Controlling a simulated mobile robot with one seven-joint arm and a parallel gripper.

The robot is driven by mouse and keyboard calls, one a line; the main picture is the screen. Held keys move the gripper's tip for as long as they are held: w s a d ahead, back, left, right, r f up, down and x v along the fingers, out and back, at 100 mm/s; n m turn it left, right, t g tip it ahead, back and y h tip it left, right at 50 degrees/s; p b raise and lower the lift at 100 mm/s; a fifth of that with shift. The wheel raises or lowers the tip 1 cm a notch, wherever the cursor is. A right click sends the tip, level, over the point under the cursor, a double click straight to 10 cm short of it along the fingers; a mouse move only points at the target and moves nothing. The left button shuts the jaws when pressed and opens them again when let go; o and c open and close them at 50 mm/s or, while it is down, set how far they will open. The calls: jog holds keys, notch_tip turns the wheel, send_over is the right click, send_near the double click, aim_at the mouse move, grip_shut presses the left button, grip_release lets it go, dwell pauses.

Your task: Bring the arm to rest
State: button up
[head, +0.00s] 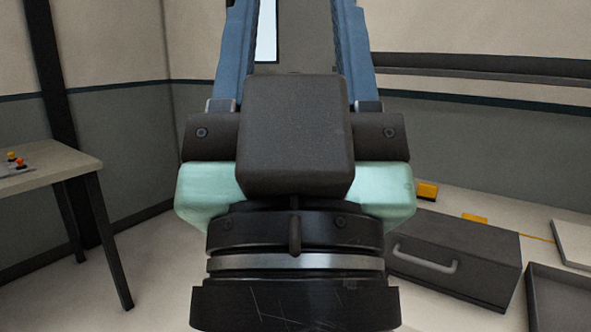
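My gripper (294,12) fills the middle of the head view, seen from behind, with its fingers pointing up and away. Its two blue fingers stand well apart, and the wall and a bright panel show between them, so it looks open and empty. The far ends of the fingers run out of the top of the frame. A dark box on my gripper's mount and a pale teal housing hide what lies behind them. No other task object is named.
A table (52,165) with small orange-topped items (19,163) stands at left. At lower right are a dark case (458,255) with a handle, yellow items (427,190), an open dark tray (562,300) and a pale board (575,243). A dark rail (490,74) runs along the right wall.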

notch_tip(320, 180, up, 19)
jog(key=p, duration=1.6)
jog(key=shift+f, duration=0.2)
